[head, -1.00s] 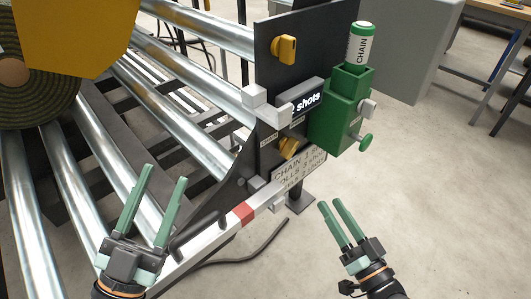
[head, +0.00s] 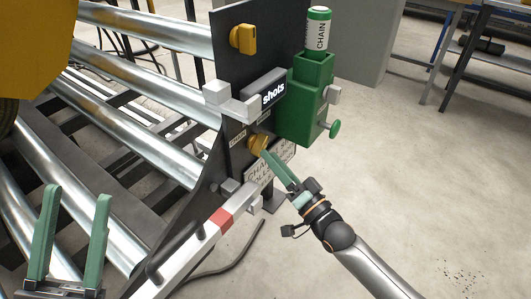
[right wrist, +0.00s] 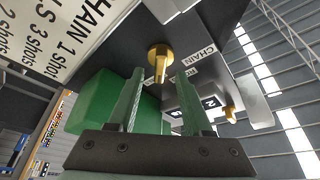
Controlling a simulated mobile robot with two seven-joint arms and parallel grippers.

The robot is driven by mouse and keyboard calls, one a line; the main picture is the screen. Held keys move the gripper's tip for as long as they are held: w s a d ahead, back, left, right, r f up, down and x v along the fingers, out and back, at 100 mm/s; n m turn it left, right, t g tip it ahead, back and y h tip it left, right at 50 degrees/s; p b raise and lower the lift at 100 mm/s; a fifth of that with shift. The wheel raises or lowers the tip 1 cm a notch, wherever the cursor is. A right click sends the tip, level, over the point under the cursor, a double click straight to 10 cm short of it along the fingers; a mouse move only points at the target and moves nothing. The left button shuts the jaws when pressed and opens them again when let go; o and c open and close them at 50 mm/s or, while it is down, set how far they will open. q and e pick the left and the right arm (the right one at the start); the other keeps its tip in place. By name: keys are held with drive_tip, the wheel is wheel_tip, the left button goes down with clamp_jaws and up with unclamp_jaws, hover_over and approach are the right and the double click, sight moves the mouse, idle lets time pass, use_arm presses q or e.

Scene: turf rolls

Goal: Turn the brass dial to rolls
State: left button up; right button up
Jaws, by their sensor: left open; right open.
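The brass dial (head: 257,143) sits low on the dark panel (head: 228,75), under the "shots" display (head: 265,95). It also shows in the right wrist view (right wrist: 159,54), with small labels beside it; one reads CHAIN (right wrist: 198,62), the other is partly hidden. My right gripper (head: 268,157) is open, its fingertips at the dial from the lower right. In the right wrist view the dial's handle lies between the two finger lines, near the tips; I cannot tell whether they touch. My left gripper (head: 75,195) is open and empty at the lower left, before the metal rollers.
A second yellow knob (head: 243,38) is higher on the panel. A green box (head: 305,105) holding a CHAIN canister (head: 318,28) juts out right of the dial. A sign (right wrist: 45,35) listing shots is close by. A grey bar with a red band (head: 221,219) runs below.

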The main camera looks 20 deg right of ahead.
sight(259, 144)
drive_tip(key=shift+x, duration=1.75)
drive_tip(key=shift+c, duration=0.2)
clamp_jaws()
